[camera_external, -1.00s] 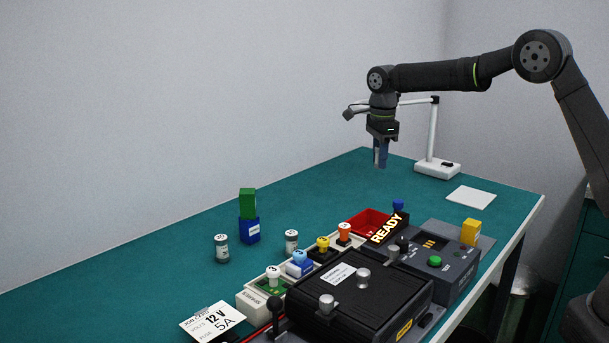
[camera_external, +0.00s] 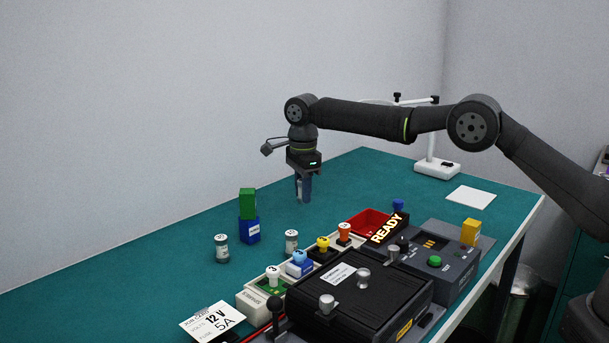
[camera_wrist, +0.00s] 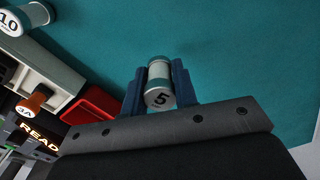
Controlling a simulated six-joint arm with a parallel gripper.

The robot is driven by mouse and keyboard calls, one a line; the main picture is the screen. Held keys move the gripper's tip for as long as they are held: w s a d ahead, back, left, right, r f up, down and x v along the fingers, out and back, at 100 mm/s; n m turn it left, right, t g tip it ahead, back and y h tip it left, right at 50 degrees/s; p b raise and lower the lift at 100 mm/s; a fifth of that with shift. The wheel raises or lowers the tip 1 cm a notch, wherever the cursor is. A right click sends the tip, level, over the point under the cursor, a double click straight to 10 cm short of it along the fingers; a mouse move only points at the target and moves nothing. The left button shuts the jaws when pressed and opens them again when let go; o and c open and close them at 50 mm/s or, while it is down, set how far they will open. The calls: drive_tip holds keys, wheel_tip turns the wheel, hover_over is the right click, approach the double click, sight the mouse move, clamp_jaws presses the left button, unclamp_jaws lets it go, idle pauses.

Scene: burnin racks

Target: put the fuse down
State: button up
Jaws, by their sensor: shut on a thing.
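My gripper (camera_external: 304,190) is shut on a fuse and holds it above the green table, behind the row of small coloured-knob parts. The wrist view shows a fuse marked "10" (camera_wrist: 28,18) at the top left.
A green block (camera_external: 247,203) sits on a blue block (camera_external: 250,231). A red tray (camera_external: 366,222), a lit READY sign (camera_external: 386,228) and a black case (camera_external: 360,295) stand at the front. A job card (camera_external: 212,321) reads 12 V, 5A. The table's back middle is clear.

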sight(296, 224)
drive_tip(key=shift+s+a+f, duration=0.25)
drive_tip(key=shift+a+f, duration=0.1)
drive_tip(key=shift+a, duration=0.15)
drive_tip(key=shift+s+a+f, duration=0.2)
drive_tip(key=shift+a+f, duration=0.1)
drive_tip(key=shift+a, duration=0.2)
drive_tip(key=shift+f, duration=2)
drive_tip(key=shift+f, duration=0.1)
drive_tip(key=o, duration=1)
wheel_tip(296, 224, up, 8)
drive_tip(key=shift+f, duration=0.15)
drive_tip(key=shift+f, duration=0.15)
